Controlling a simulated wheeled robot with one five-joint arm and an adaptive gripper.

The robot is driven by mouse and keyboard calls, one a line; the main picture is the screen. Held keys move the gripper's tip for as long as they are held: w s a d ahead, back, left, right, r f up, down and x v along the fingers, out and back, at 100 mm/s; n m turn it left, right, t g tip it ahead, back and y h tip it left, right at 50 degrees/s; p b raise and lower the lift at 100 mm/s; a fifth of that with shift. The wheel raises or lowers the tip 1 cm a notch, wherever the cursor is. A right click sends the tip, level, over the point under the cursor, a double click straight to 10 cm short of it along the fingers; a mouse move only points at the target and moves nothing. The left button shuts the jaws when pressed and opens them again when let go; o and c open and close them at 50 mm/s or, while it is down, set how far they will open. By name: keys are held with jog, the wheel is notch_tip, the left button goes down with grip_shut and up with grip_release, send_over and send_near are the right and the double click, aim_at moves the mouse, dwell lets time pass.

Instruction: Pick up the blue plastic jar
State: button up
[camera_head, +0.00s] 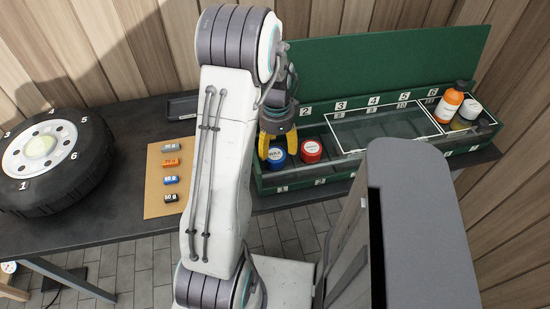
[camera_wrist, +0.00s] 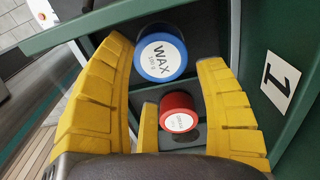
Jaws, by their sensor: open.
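The blue jar (camera_head: 277,158) stands in the left end of the green box, its round white lid label facing up. In the wrist view the blue jar (camera_wrist: 148,72), labelled WAX, lies between and just beyond the yellow fingers. My gripper (camera_head: 278,142) is open and points down over the jar, with a finger on each side in the head view. In the wrist view my gripper (camera_wrist: 165,53) has its fingers spread and holds nothing. Whether a finger touches the jar cannot be told.
A red jar (camera_head: 311,148) stands right beside the blue one. The box (camera_head: 340,174) has numbered compartments, low walls and a raised back panel (camera_head: 385,65). An orange bottle (camera_head: 448,105) and a white-lidded jar (camera_head: 470,109) stand at its right end. A wheel (camera_head: 88,150) lies left.

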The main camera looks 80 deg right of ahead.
aim_at(275, 154)
jog(key=shift+w+f+p, duration=0.2)
jog(key=shift+f+p, duration=0.15)
jog(key=shift+f, duration=2.45)
jog(key=shift+c, duration=0.2)
jog(key=c, duration=0.9)
jog(key=shift+r, duration=0.15)
